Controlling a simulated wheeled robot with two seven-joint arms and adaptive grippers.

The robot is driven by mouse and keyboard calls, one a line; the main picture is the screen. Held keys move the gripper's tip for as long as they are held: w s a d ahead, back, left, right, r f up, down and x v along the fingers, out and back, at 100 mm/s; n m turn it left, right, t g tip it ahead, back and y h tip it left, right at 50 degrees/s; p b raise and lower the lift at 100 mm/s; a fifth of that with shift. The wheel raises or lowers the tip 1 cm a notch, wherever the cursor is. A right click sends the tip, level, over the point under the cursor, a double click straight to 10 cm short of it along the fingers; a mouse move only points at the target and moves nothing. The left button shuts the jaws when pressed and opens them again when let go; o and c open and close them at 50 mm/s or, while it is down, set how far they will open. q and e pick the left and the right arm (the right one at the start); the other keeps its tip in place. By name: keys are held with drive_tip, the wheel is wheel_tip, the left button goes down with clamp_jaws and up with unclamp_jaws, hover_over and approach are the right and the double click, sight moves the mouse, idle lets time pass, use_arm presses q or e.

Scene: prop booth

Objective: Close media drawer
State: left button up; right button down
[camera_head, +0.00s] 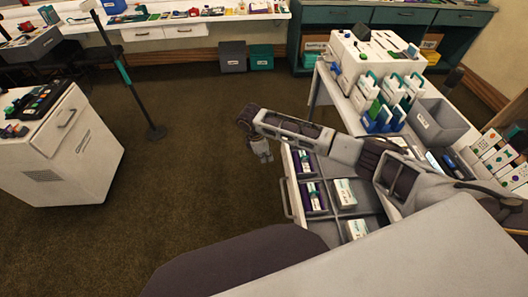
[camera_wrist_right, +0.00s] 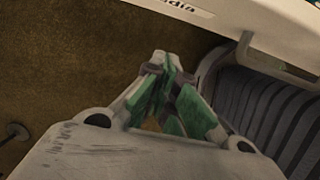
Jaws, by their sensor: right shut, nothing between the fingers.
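The media drawer stands pulled out of the white cart at the right in the head view, its front panel (camera_head: 294,182) facing left. It has a bar handle (camera_head: 286,198) and divided compartments holding purple packs (camera_head: 313,196) and white boxes (camera_head: 345,193). My right gripper (camera_head: 262,158) is shut and empty, just left of the drawer's far front corner and apart from the handle. In the right wrist view its fingers (camera_wrist_right: 168,95) meet, near a white panel (camera_wrist_right: 190,8) whose label ends in "dia". My right arm hides part of the drawer's far side. My left gripper is not in view.
The cart top (camera_head: 349,80) carries upright cards, a grey bin (camera_head: 437,124) and small items. A white cabinet (camera_head: 70,150) stands at left, with a black stand (camera_head: 155,132) near it. The brown carpet between is clear. A grey ribbed surface (camera_wrist_right: 265,105) fills the wrist view's right.

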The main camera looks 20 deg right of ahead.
drive_tip(key=d, duration=0.1)
drive_tip(key=d+f, duration=0.1)
drive_tip(key=d, duration=0.1)
drive_tip(key=s+d+f, duration=0.1)
drive_tip(key=shift+d+f+p, duration=0.15)
drive_tip(key=shift+d+p, duration=0.1)
drive_tip(key=shift+p, duration=0.05)
idle(0.5)
drive_tip(key=shift+s+d, duration=0.1)
drive_tip(key=shift+d, duration=0.05)
